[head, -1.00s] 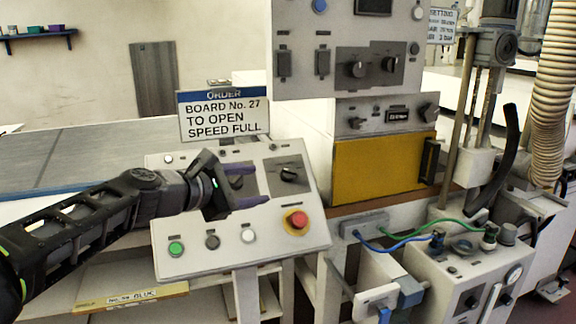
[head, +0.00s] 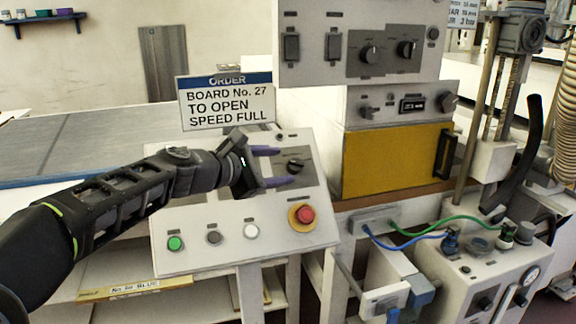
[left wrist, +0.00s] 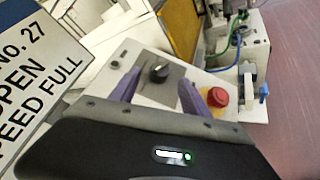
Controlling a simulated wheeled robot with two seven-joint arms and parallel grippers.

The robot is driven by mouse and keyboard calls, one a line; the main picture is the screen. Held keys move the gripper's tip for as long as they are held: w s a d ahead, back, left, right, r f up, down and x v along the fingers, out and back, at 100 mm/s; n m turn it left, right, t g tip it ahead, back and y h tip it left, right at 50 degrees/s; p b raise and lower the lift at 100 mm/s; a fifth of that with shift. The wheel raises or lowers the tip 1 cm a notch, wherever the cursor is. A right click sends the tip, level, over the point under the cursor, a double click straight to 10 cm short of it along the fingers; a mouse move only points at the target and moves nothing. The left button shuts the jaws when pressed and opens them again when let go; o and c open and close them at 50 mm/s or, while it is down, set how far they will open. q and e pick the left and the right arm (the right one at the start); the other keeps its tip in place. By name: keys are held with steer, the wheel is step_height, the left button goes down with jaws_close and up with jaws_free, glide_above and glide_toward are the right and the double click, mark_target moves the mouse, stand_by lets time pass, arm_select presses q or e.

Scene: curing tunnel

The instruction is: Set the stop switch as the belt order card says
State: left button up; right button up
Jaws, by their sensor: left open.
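The order card (head: 227,103) stands behind the sloped control panel (head: 190,259) and reads "BOARD No. 27 TO OPEN SPEED FULL". It also shows in the left wrist view (left wrist: 38,80). A black rotary knob (head: 295,166) sits on a grey plate at the panel's upper right. My left gripper (head: 282,167) is open, with its purple fingers pointing at this knob. In the left wrist view the knob (left wrist: 159,72) shows between the fingertips; contact cannot be told. A red mushroom button (head: 305,214) on a yellow ring sits below. The panel labels are too small to read.
Green (head: 175,243), dark and white buttons line the panel's lower part. An upright cabinet with more knobs (head: 370,54) and a yellow front (head: 395,163) stands behind right. Blue and green cables (head: 440,222) run to a unit at right.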

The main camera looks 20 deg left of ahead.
mark_target(293, 165)
arm_select(q)
steer(key=x, duration=0.4)
jaws_close()
stand_by(0.6)
